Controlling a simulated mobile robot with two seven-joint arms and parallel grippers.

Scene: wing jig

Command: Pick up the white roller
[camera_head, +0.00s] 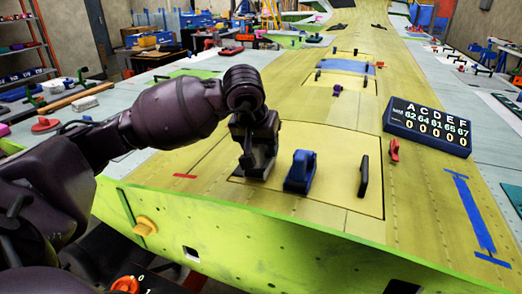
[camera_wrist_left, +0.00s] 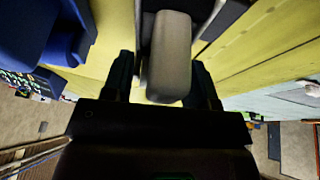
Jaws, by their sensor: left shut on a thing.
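The white roller (camera_wrist_left: 168,60) shows in the left wrist view as a pale grey, rounded body between the two fingers, with dark parts beside it at the top. My left gripper (camera_wrist_left: 165,80) is shut on it. In the head view my left gripper (camera_head: 256,158) points down at the yellow-green wing panel, left of a blue tool. I cannot make out the roller clearly there, as the dark gripper covers it. I cannot tell whether the roller touches the panel. My right gripper is not in view.
A blue tool (camera_head: 300,171) stands close to the right of my left gripper; a black handle (camera_head: 364,176) and a red tool (camera_head: 394,150) stand farther right. A dark blue number board (camera_head: 430,126) sits on the wing. The green front edge (camera_head: 250,225) lies below.

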